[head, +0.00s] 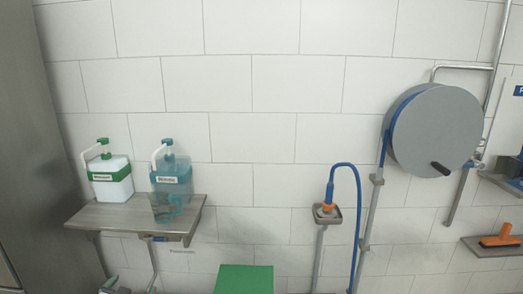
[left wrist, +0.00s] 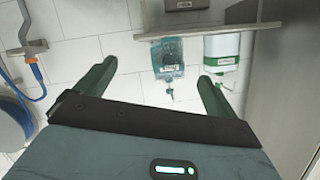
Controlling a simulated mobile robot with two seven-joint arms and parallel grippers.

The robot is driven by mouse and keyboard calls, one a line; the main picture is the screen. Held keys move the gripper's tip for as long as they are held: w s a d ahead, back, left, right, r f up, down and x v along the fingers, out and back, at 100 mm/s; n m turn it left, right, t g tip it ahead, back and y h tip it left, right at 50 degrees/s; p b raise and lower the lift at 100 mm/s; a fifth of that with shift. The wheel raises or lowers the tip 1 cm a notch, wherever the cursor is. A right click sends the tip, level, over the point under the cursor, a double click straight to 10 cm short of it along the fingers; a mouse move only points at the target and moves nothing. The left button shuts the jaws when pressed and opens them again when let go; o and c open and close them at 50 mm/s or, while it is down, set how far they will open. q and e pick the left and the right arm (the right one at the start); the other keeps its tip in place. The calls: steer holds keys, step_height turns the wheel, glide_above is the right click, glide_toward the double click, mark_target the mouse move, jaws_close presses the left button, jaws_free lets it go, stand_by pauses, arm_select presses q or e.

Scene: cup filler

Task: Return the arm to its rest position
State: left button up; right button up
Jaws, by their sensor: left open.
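My left gripper (left wrist: 155,75) shows in the left wrist view. Its two dark green fingers stand wide apart with nothing between them touching either one. Beyond the fingers, that view shows the wall shelf and its bottles upside down, apart from the gripper. I cannot make out the left gripper clearly in the head view. My right gripper is in neither view.
A wall shelf (head: 133,214) at left bears a white bottle (head: 110,181) with a green pump and a blue bottle (head: 172,187). A green box (head: 244,279) is low at centre. A hose reel (head: 437,130) and an orange brush (head: 501,237) are at right.

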arm_select(q)
steer(key=s+d+f+g+h, duration=0.1)
steer(key=s+d+f, duration=0.2)
steer(key=s+f, duration=0.25)
steer(key=s+d+f+g, duration=0.1)
steer(key=s+d+f, duration=0.2)
steer(key=s+f, duration=0.3)
steer(key=s+d+f+g, duration=0.1)
steer(key=s+d, duration=0.2)
steer(key=s, duration=0.7)
steer(key=s+d+f+g+h, duration=0.1)
steer(key=s+d, duration=0.3)
steer(key=s, duration=0.6)
steer(key=s+d+f+n+g+h, duration=0.1)
steer(key=s+d+f, duration=0.1)
steer(key=s, duration=0.8)
steer(key=shift+s+d+f+g, duration=0.25)
steer(key=shift+s+d+g, duration=0.15)
steer(key=shift+d, duration=0.25)
